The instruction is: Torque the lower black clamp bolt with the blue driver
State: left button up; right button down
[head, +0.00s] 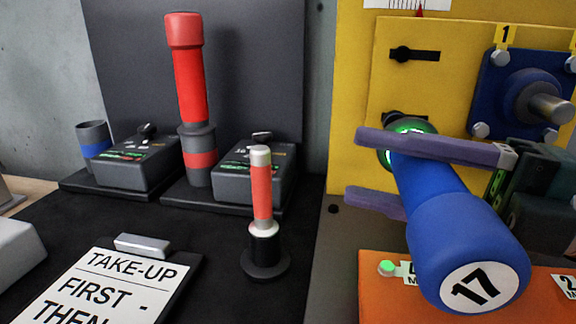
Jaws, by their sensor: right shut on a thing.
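The blue driver (440,205), marked 17, is held at right with its labelled end toward me. Its far end, with a green-lit ring (412,125), points at the yellow panel (350,90). My right gripper (357,166) is shut on the driver, with purple fingers above and below its shaft. My left gripper is not in view.
A red driver (188,85) stands in a dock at left, beside an empty-looking blue-banded holder (94,140). A smaller red-handled tool (262,190) stands on the black mat. A take-up sign (115,285) lies in front. A blue flange (530,90) marked 1 is right of the driver.

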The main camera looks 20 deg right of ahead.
aim_at(407, 193)
jog(key=shift+w+d+r, duration=0.1)
jog(key=shift+w+d, duration=0.05)
jog(key=shift+w, duration=0.15)
jog(key=shift+w+d+b, duration=0.3)
jog(key=shift+w+b, duration=0.05)
jog(key=shift+w, duration=0.05)
dwell(0.6)
jog(key=shift+w+d, duration=0.1)
jog(key=shift+w, duration=0.05)
dwell(1.0)
dwell(0.6)
jog(key=shift+s+a+p, duration=0.4)
jog(key=shift+s+p, duration=0.25)
jog(key=shift+p, duration=0.05)
jog(key=shift+s+a+p, duration=0.4)
jog(key=shift+s+a, duration=0.1)
jog(key=shift+s, duration=0.25)
jog(key=shift+s+a+p, duration=0.35)
jog(key=shift+s+a, duration=0.1)
jog(key=shift+s, duration=0.3)
